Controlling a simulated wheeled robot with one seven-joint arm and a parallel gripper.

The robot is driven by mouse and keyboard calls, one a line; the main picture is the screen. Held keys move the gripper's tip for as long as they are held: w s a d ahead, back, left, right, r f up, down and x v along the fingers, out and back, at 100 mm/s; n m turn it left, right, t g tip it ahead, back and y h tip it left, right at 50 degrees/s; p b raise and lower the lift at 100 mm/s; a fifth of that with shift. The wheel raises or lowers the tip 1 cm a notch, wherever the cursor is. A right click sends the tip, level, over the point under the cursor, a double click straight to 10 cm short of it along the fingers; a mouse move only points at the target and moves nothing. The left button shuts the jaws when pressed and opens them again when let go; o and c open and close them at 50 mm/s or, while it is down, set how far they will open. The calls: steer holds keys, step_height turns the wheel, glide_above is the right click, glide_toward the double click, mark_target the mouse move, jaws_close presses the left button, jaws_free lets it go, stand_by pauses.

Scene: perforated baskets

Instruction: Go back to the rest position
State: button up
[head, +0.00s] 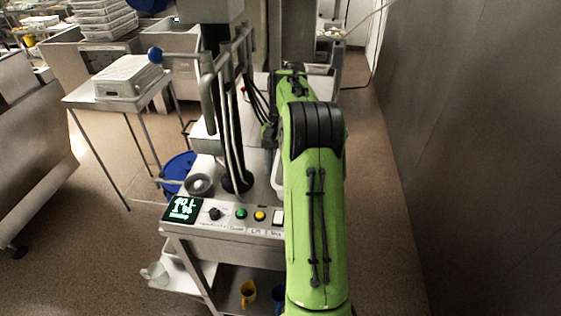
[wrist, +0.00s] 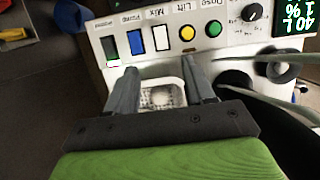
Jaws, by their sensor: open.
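My gripper (wrist: 160,70) shows in the wrist view with its two dark fingers apart. A white container (wrist: 163,94) shows in the gap between the fingers, beneath the machine's button panel. I cannot tell how far it is from the fingers, and the fingers do not visibly close on it. In the head view my green arm reaches forward over the right side of the machine, and my gripper cannot be made out there.
The machine's control panel (head: 228,216) has a lit display and coloured buttons. A perforated white basket (head: 128,77) sits on a side table (head: 75,97) at left. A metal wall (head: 470,150) bounds the right; floor between is clear.

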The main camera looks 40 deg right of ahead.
steer(key=shift+r, duration=0.2)
stand_by(0.4)
steer(key=s+a+r+n+t+h+b, duration=0.1)
steer(key=s+a+r+n+t+h, duration=0.15)
steer(key=a+r, duration=0.4)
steer(key=s+a+r+n+t+h, duration=0.1)
steer(key=s+a+r+n, duration=0.15)
steer(key=a, duration=0.75)
steer(key=s+a+f+n+t, duration=0.1)
steer(key=s+a+n+t, duration=0.1)
steer(key=s+a, duration=0.2)
steer(key=s+a+f+n+t+b, duration=0.1)
steer(key=s+a+f+n+t, duration=0.1)
steer(key=s+a, duration=0.3)
steer(key=s+n+y, duration=0.1)
steer(key=s, duration=0.2)
steer(key=shift+s+a, duration=0.15)
steer(key=shift+s, duration=0.2)
